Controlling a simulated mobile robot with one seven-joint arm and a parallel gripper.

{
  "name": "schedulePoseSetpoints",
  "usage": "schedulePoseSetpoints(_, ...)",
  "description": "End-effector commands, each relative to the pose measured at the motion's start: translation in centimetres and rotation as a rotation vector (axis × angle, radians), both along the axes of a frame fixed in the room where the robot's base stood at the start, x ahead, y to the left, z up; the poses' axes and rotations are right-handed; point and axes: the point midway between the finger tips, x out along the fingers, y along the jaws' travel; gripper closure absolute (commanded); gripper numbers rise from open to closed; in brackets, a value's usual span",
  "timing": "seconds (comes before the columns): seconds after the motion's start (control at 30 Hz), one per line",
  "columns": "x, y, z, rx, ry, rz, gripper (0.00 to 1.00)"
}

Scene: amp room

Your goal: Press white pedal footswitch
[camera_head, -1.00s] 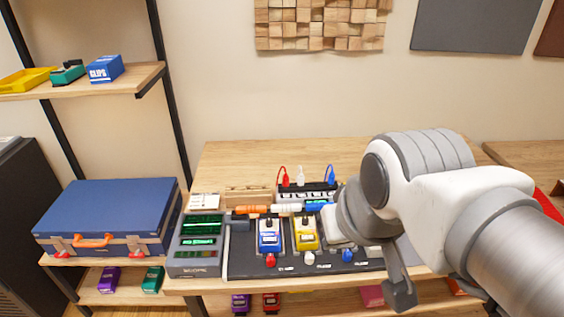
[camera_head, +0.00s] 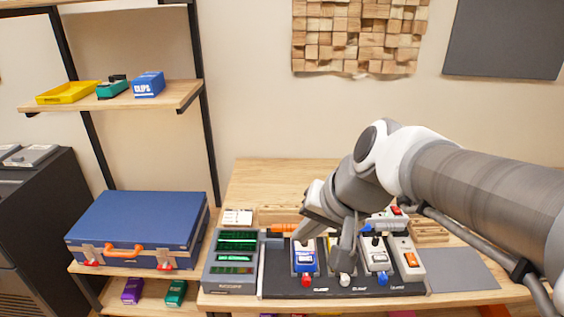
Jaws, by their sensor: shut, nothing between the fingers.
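The white pedal (camera_head: 376,256) stands on the dark pedalboard (camera_head: 280,288), right of centre, with its top and front in view and a blue knob (camera_head: 383,278) at its front edge.
A blue pedal (camera_head: 304,261) stands left of my gripper. A light grey unit with an orange switch (camera_head: 410,263) stands close right of the white pedal. A grey rack unit (camera_head: 235,260) sits at left. A grey mat (camera_head: 464,273) lies bare at right.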

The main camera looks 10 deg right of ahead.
Motion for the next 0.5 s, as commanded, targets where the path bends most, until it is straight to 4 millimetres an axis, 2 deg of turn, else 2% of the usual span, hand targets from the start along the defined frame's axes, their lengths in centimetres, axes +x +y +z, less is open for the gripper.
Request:
schedulePoseSetpoints(0.27, 6.9, -3.5, -0.9, 0.321, 0.030, -0.374, 1.00)
schedulePoseSetpoints(0.37, 9.1, -5.8, -2.0, 0.426, 0.036, -0.526, 1.00)
schedulePoseSetpoints(0.5, 11.5, -10.1, -4.4, 0.564, 0.036, -0.762, 1.00)
